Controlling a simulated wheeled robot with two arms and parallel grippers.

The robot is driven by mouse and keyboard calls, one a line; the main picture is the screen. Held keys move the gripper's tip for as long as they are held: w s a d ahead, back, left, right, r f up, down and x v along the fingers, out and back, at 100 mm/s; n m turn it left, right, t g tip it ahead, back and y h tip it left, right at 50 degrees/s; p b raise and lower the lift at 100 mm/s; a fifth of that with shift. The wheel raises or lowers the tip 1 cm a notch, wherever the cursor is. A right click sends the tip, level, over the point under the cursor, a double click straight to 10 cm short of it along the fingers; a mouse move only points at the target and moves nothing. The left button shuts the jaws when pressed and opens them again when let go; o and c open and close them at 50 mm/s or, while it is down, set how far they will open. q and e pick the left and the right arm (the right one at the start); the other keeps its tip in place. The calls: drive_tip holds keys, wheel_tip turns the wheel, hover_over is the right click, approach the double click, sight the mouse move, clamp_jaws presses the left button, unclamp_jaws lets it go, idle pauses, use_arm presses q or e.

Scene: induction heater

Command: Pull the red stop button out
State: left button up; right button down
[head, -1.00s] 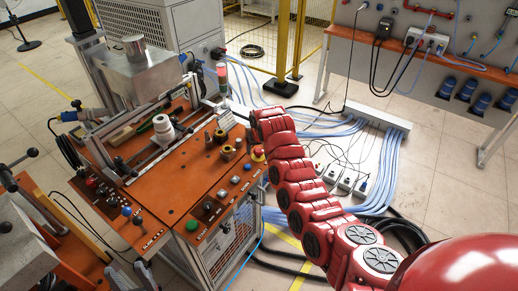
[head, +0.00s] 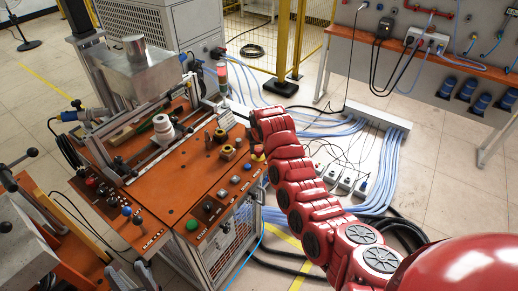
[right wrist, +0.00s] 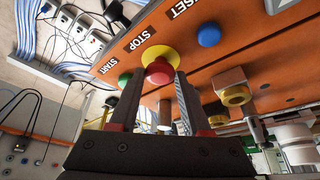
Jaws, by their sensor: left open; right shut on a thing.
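The red stop button (right wrist: 159,73) with its yellow collar (right wrist: 160,54) is on the orange panel by the STOP label in the right wrist view. My right gripper (right wrist: 157,84) has its two dark fingers on either side of the red cap and is shut on it. In the head view, the button (head: 258,152) is at the panel's right edge, below the end of my red right arm, and is small there. My left gripper (head: 144,267) is open and empty at the bottom left of the head view, apart from the panel.
A green start button (right wrist: 124,80) and a blue reset button (right wrist: 208,35) flank the stop button. Brass-coloured fittings (head: 228,152) stand on the orange bench (head: 160,190). A red and green signal light (head: 222,78) rises behind. Cables cover the floor at the right.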

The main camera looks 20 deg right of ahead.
idle(0.7)
drive_tip(key=shift+w+r+b, duration=0.1)
drive_tip(key=shift+b, duration=0.4)
drive_tip(key=shift+r+b, duration=0.25)
drive_tip(key=shift+b, duration=0.1)
drive_tip(key=shift+r, duration=0.3)
drive_tip(key=c, duration=0.7)
unclamp_jaws()
drive_tip(key=o, duration=0.3)
drive_tip(key=shift+o, duration=0.2)
